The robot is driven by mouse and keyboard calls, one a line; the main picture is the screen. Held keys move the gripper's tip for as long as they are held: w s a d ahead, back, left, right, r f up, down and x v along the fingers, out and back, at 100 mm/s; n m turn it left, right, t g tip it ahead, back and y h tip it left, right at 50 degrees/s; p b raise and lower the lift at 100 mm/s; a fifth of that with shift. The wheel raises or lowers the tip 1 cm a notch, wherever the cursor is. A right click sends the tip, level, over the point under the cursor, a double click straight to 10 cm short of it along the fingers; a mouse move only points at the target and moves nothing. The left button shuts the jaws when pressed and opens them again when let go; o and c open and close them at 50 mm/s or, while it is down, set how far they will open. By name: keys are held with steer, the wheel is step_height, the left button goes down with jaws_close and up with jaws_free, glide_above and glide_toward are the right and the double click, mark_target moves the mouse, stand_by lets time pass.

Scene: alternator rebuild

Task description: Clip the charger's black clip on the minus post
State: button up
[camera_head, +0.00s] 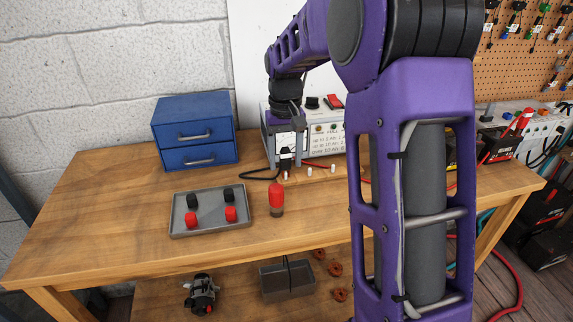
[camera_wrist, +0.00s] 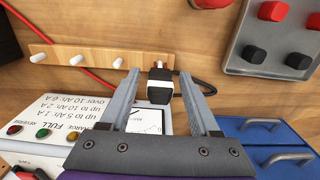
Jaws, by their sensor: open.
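The charger (camera_head: 333,138) is a pale box with printed text and knobs at the back of the bench; its face shows in the wrist view (camera_wrist: 60,122). The black clip (camera_wrist: 160,88), a black piece with a pale band, is at the right end of a wooden peg rail (camera_wrist: 95,62), with a black lead running off right. My gripper (camera_wrist: 160,78) is open, one finger on each side of the clip, with gaps visible. In the head view my gripper (camera_head: 288,160) is in front of the charger. I cannot make out the minus post; my arm hides part of the bench.
A grey tray (camera_head: 208,229) holds black and red caps. A red-topped cylinder (camera_head: 276,197) stands beside it, and a blue drawer box (camera_head: 196,133) stands behind. A black, red-marked battery-like box (camera_head: 495,147) is at the right. The front left bench is clear.

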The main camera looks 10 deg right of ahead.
mark_target(285, 148)
steer(key=c, duration=0.9)
step_height(285, 148, up, 4)
steer(key=p, duration=0.4)
steer(key=shift+r, duration=0.1)
